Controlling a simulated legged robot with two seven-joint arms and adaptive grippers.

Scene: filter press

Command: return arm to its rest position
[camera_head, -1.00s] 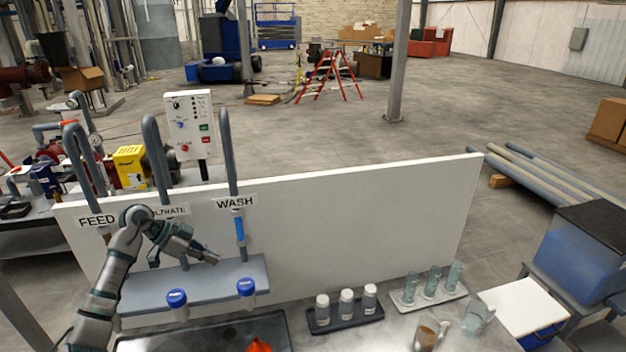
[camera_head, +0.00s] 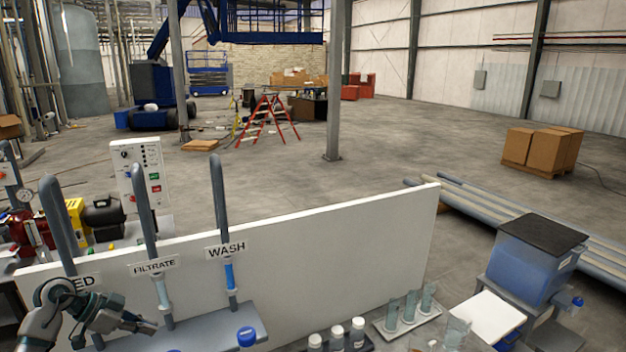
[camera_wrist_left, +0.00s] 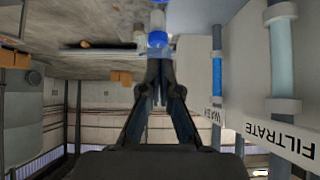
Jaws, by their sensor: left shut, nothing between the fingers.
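My left gripper (camera_head: 146,327) is at the lower left in the head view, in front of the white panel (camera_head: 330,262) and just above the grey shelf (camera_head: 215,328). It is shut and empty. In the left wrist view its fingers (camera_wrist_left: 158,98) meet in the middle. The arm covers part of the FEED label (camera_head: 84,283). The filtrate tube (camera_wrist_left: 284,62) shows at the right of the wrist view. My right gripper is not in view.
A blue-capped container (camera_head: 246,336) stands at the shelf's right end. White-capped bottles (camera_head: 337,336) and a rack of clear cylinders (camera_head: 411,304) stand further right. A blue tank with a dark lid (camera_head: 535,262) is at the far right. The floor behind the panel is mostly open.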

